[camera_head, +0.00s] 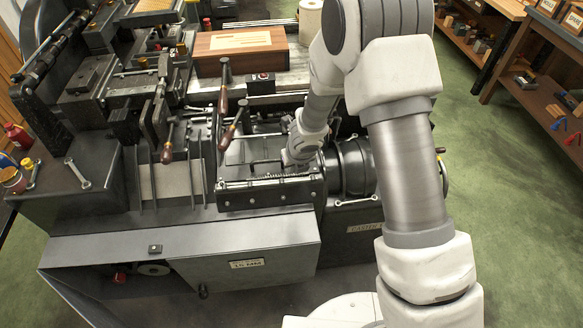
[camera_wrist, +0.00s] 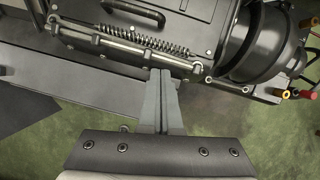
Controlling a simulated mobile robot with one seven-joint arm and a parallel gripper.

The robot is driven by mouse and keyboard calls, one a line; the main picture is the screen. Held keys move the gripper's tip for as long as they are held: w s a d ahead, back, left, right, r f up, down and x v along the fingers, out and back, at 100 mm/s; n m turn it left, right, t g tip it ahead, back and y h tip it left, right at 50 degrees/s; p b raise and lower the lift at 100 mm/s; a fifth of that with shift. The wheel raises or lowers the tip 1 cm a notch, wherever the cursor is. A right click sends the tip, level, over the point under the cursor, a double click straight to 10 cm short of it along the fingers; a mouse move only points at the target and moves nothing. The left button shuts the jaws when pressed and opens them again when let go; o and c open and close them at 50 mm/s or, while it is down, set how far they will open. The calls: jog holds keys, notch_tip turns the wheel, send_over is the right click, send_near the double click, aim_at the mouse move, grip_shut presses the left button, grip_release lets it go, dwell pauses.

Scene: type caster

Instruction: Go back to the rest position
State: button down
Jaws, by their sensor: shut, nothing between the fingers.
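My gripper (camera_wrist: 161,75) shows in the wrist view with its two grey fingers pressed together and nothing between them. Its fingertips lie just below a rod with a coil spring (camera_wrist: 150,42) on the machine's front edge; I cannot tell whether they touch it. In the head view my white arm reaches down over the right part of the dark type caster (camera_head: 180,232). There the gripper itself is hidden behind my wrist, close to the machine's top box.
A black handle (camera_wrist: 133,12) and a round black drum (camera_wrist: 262,42) are close by. The drum also shows in the head view (camera_head: 355,165). Levers with wooden grips (camera_head: 232,125) stand left of my wrist. Shelves (camera_head: 540,85) line the right; green floor between is clear.

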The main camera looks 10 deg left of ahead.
jog(key=shift+v, duration=0.8)
jog(key=shift+d, duration=0.1)
jog(key=s+d+r+m+t+h, duration=0.1)
jog(key=d+r+m+h, duration=0.1)
jog(key=d+r+m, duration=0.75)
jog(key=s+d+r+m+t+h, duration=0.1)
jog(key=d+r+m+t+h, duration=0.1)
jog(key=d+r+m, duration=0.8)
jog(key=s+d+r+m, duration=0.1)
jog(key=s+r+m, duration=0.9)
jog(key=r+m, duration=0.1)
jog(key=s+a+r+m+g+y, duration=0.1)
jog(key=s+r+m+y, duration=0.1)
jog(key=s+m, duration=0.8)
jog(key=shift+s+a+r, duration=0.15)
jog(key=shift+s+a, duration=0.15)
jog(key=shift+s, duration=0.9)
